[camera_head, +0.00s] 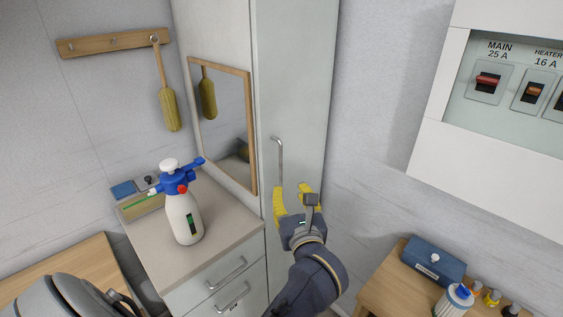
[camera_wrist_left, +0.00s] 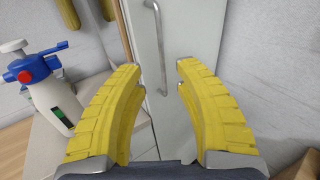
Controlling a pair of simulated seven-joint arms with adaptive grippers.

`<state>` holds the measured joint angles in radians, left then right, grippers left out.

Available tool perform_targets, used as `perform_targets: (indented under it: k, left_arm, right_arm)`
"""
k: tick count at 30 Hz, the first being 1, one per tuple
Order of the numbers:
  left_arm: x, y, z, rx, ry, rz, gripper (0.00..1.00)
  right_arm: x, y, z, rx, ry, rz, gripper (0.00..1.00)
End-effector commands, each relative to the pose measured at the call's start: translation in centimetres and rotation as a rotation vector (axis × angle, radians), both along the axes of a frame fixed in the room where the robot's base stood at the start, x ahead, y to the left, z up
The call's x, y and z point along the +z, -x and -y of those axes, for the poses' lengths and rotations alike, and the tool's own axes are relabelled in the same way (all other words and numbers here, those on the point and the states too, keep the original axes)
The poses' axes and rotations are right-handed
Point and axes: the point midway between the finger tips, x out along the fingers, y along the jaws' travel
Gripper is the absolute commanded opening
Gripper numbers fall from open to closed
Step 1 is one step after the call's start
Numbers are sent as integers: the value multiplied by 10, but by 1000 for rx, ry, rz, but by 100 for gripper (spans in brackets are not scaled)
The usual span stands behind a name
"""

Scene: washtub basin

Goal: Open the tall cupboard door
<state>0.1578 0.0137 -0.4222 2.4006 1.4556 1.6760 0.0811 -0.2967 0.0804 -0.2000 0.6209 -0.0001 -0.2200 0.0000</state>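The tall cupboard door (camera_head: 294,85) is pale grey-green and appears shut in its frame; it also shows in the left wrist view (camera_wrist_left: 178,110). Its slim vertical metal handle (camera_head: 280,160) sits near the door's left edge. My left gripper (camera_head: 292,190) is open, with yellow fingers spread just below the handle in the head view. In the left wrist view, the lower part of the handle (camera_wrist_left: 161,62) appears in the gap between the fingertips (camera_wrist_left: 160,70). I see no contact, and the depth between them is unclear. My right gripper is not in view.
A white-and-blue spray bottle (camera_head: 183,215) stands on the drawer counter (camera_head: 223,213) left of the cupboard. A framed mirror (camera_head: 221,120) hangs above it. At right, a wooden table (camera_head: 385,285) holds a blue box (camera_head: 434,262) and bottles. A switch panel (camera_head: 440,110) is on the right wall.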

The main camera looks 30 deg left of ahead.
Motion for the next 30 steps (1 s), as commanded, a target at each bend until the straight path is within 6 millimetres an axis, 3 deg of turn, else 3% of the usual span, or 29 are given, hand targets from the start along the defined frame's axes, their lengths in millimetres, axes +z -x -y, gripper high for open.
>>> perform_targets:
  k: [18, 30]
  left_arm:
    - [1, -82, -75, 2, -6, 1, 32]
    - [1, -109, -99, 1, -3, 0, 32]
  right_arm:
    - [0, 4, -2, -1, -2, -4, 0]
    - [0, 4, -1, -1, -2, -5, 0]
